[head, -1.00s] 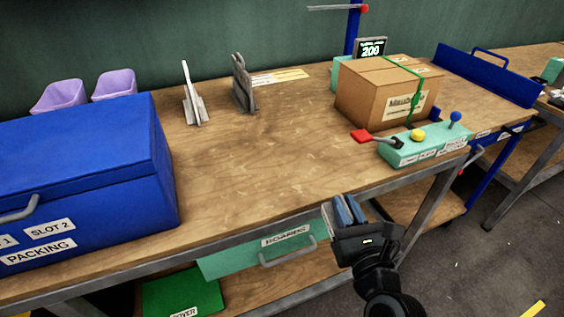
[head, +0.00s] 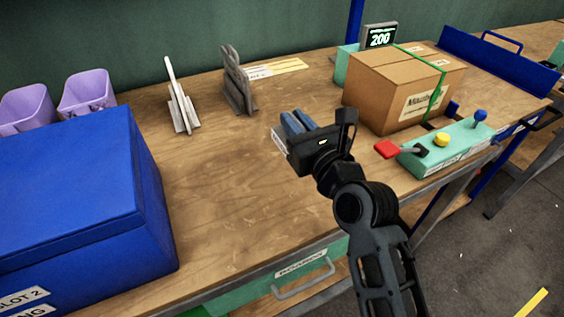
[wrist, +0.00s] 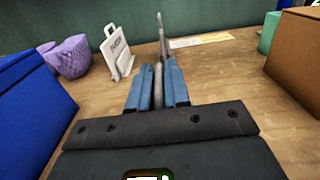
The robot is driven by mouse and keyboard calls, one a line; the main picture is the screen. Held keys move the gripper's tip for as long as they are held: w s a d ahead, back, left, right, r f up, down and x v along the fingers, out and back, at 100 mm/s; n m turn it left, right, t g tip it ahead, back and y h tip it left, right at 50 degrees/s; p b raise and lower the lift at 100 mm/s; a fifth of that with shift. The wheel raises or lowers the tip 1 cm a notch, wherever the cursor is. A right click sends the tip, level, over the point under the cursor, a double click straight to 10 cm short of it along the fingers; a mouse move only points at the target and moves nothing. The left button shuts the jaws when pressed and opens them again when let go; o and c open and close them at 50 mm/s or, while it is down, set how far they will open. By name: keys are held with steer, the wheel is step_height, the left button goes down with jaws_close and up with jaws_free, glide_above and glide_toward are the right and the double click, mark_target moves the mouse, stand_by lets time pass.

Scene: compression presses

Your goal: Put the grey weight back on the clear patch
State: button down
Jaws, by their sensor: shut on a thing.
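My gripper (head: 292,125) is above the middle of the bench, its blue fingers pointing toward the back. It is shut on a narrow grey thing (wrist: 158,84), seen edge-on between the fingers in the wrist view. Most of it is hidden, so I cannot tell surely that it is the grey weight. A pale strip with print (head: 275,68) lies on the bench at the back, right of an upright grey stand (head: 238,85). The strip also shows in the wrist view (wrist: 203,40). I cannot tell which area is the clear patch; bare wood (head: 225,185) lies left of my gripper.
A white stand (head: 180,100) is left of the grey one. A blue chest (head: 80,190) fills the left. A cardboard box (head: 390,90) stands right of my gripper, with a green control panel (head: 450,148) in front and a display reading 200 (head: 380,37) behind.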

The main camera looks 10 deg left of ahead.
steer(key=shift+w+a+r, duration=0.1)
steer(key=shift+w+a, duration=0.05)
steer(key=shift+w, duration=0.15)
step_height(320, 180, down, 5)
steer(key=shift+w+a+r+b, duration=0.1)
steer(key=shift+w+r+b, duration=0.1)
steer(key=shift+b, duration=0.8)
steer(key=shift+f+b, duration=1.3)
steer(key=shift+f, duration=1.25)
steer(key=c, duration=1.5)
jaws_free()
steer(key=shift+s+f, duration=0.1)
steer(key=shift+f, duration=0.2)
steer(key=o, duration=0.4)
steer(key=shift+r, duration=0.1)
steer(key=v, duration=1.2)
